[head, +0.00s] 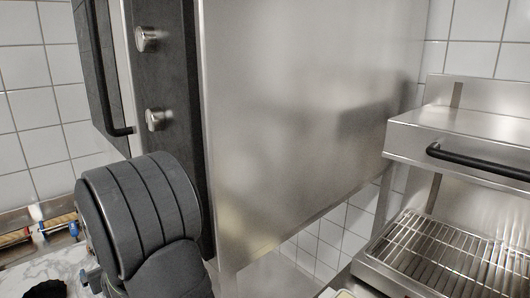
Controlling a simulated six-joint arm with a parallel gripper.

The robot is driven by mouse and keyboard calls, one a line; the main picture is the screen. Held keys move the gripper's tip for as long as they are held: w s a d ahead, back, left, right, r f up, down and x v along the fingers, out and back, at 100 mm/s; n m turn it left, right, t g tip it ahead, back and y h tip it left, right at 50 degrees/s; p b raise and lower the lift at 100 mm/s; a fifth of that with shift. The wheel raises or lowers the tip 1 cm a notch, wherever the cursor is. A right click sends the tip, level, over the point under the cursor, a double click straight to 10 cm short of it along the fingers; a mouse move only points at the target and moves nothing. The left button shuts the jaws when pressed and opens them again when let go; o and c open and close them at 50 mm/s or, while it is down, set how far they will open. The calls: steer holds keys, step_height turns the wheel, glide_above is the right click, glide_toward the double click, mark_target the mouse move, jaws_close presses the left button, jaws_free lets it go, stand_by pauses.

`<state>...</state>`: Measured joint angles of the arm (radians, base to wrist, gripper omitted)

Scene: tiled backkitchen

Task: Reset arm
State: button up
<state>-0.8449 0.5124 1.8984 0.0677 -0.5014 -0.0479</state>
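A dark grey rounded link of my arm fills the lower left of the head view, in front of the steel appliance. My gripper does not show in this view, so its opening and anything in it are hidden.
A large steel appliance (300,110) with two knobs (147,38) and a black handle (105,70) stands close beside my arm. At right is a steel unit (470,130) with a black handle (480,160) above a wire rack (450,258). White tiled walls (35,110) stand behind.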

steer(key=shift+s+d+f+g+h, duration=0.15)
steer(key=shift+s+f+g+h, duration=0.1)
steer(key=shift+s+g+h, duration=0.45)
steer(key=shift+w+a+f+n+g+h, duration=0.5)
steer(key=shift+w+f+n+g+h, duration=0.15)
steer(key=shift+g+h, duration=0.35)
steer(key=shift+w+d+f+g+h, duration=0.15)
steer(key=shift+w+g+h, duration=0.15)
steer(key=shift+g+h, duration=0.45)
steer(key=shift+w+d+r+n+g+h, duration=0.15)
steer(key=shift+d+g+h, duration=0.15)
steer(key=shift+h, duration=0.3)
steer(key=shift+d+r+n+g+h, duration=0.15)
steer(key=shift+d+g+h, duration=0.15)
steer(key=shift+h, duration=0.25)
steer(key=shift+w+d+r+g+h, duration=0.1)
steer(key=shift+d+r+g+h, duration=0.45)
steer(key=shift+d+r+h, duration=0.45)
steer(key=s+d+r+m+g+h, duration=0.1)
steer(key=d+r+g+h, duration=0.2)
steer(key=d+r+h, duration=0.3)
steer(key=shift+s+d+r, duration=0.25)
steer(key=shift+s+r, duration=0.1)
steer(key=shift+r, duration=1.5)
